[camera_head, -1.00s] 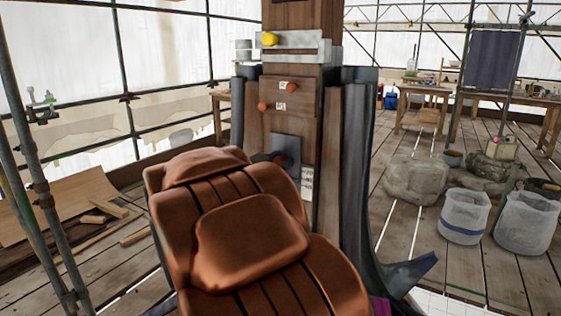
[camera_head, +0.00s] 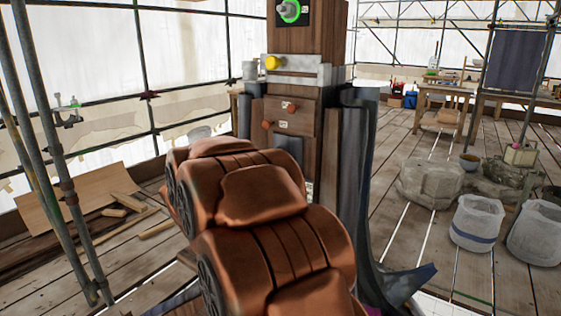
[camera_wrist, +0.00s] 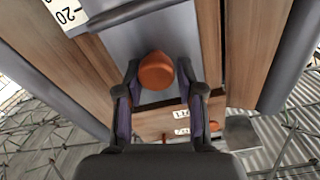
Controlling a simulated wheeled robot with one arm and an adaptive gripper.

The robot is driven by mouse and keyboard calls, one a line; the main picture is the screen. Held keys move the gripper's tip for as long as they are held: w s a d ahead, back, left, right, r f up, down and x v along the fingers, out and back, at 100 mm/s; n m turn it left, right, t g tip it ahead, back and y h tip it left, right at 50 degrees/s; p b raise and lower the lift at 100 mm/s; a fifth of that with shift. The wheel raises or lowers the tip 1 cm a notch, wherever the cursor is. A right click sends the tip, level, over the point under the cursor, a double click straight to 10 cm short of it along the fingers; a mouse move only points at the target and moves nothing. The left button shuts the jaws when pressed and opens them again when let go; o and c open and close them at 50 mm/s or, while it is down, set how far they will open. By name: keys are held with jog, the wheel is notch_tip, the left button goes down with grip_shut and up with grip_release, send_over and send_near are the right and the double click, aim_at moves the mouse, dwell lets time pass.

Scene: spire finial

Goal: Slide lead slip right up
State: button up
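The lead slip (camera_wrist: 146,32) is a smooth grey plate set between wooden strips in the wrist view. A round orange-brown knob (camera_wrist: 157,70) stands out from it. My gripper (camera_wrist: 158,64) has one dark fingertip on each side of this knob, with the fingers spread and slight gaps showing. Whether either finger touches the knob is hard to tell. A white scale marked 20 (camera_wrist: 66,14) lies beside the slip. In the head view the grey slip (camera_head: 289,147) shows only partly above my arm, which hides the gripper and knob.
The wooden post carries two small orange pegs (camera_head: 291,107) with white labels, a pale ledge with a yellow knob (camera_head: 272,62), and a green-ringed dial (camera_head: 290,11) above. Dark curved sheets (camera_head: 357,165) flank it.

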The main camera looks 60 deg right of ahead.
jog(key=o, duration=0.4)
jog(key=shift+f, duration=0.1)
jog(key=shift+c, duration=0.2)
jog(key=a, duration=1.2)
jog(key=shift+w, duration=0.35)
dwell(0.3)
